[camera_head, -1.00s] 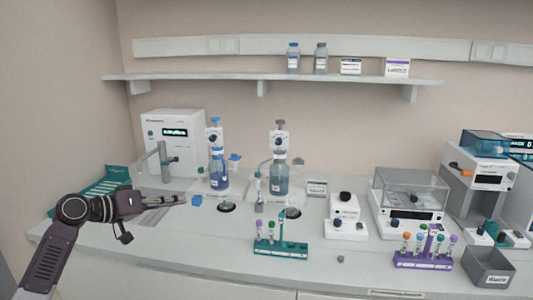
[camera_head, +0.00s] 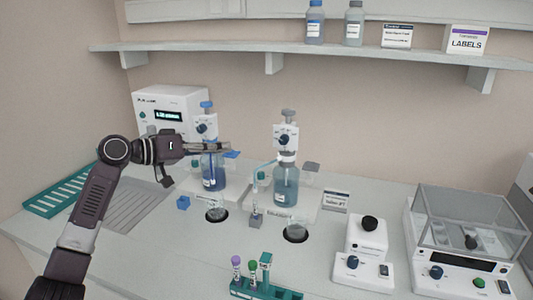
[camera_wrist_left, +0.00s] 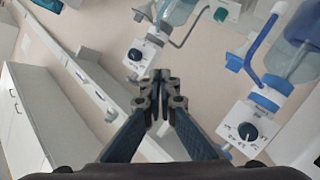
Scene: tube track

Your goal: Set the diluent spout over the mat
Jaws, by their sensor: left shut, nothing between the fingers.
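Two bottle-top dispensers stand side by side on the counter. The left one has a blue top (camera_head: 208,106) and the right one a grey top (camera_head: 287,116); I cannot read which holds diluent. Dark round mats lie in front of the left dispenser (camera_head: 217,216) and the right one (camera_head: 296,233). In the left wrist view a blue spout (camera_wrist_left: 262,45) bends out from one dispenser and a grey spout (camera_wrist_left: 190,32) from the other. My left gripper (camera_head: 226,147) is shut and empty, in front of the left bottle's neck, pointing right. Its fingertips also show in the left wrist view (camera_wrist_left: 160,88). My right gripper is not visible.
A green tube rack (camera_head: 266,290) stands in front. A mixer (camera_head: 361,257) and a glass-sided balance (camera_head: 468,240) are at right. A shelf (camera_head: 230,52) runs above.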

